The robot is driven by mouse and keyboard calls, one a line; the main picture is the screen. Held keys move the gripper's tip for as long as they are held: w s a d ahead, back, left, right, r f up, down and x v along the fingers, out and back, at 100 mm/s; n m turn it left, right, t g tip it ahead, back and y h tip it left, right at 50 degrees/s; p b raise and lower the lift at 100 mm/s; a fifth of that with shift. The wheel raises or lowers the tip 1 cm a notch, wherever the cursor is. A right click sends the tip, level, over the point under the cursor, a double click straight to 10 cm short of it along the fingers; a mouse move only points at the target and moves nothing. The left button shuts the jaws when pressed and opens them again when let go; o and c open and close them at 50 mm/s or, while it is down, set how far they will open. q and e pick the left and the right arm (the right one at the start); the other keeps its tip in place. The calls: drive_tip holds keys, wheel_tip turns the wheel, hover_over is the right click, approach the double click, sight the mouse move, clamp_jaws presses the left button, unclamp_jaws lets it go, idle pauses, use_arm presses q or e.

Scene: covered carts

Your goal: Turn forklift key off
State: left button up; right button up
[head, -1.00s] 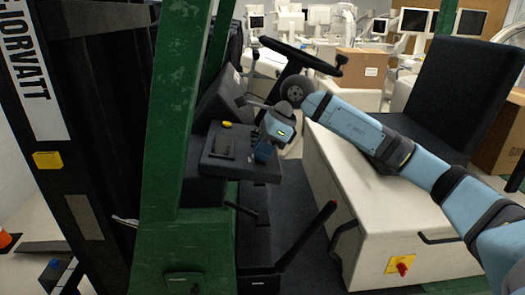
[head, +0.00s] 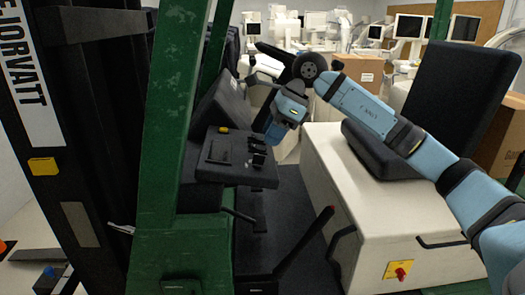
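A red switch (head: 400,273) on a yellow plate is on the front of the forklift's white seat box (head: 345,210). I cannot tell whether it is the key or which position it is in. The forklift's dark control panel (head: 232,165) has a yellow button (head: 223,130) and several small black levers (head: 257,150). My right gripper (head: 273,131) points down just above the right end of this panel, well up and left of the red switch. Its fingers overlap, so its opening is unclear. It holds nothing that I can see. My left gripper is not in view.
A green post (head: 165,150) stands left of the panel. A black seat (head: 465,95) is behind my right arm. A long lever with a red tip (head: 318,226) rises between panel and seat box. The steering wheel (head: 280,52) is partly hidden. Carts and cardboard boxes stand behind.

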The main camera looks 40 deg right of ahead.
drive_tip(key=v, duration=0.7)
drive_tip(key=shift+s+r, duration=0.1)
idle(0.4)
